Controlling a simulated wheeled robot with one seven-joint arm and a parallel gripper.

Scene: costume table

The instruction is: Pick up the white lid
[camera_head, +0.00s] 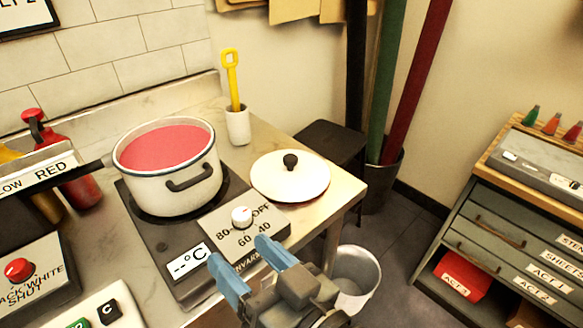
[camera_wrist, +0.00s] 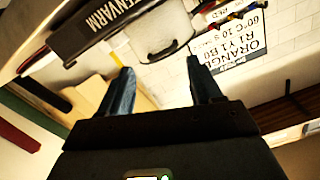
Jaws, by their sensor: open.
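The white lid (camera_head: 276,183) with a black knob (camera_head: 290,161) lies flat on the counter, right of the pot, in the head view. My gripper (camera_head: 249,261) is open and empty, with blue fingers, in front of the hot plate's control panel. It is nearer the camera than the lid and to its lower left, apart from it. In the wrist view the open fingers (camera_wrist: 158,92) point toward the wall, and I cannot make out the lid there.
A white pot (camera_head: 183,190) of red liquid sits on the hot plate (camera_head: 167,248). A white cup (camera_head: 238,127) with a yellow tool stands behind the lid. The counter's right edge is close to the lid. A metal bucket (camera_head: 357,272) stands below.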

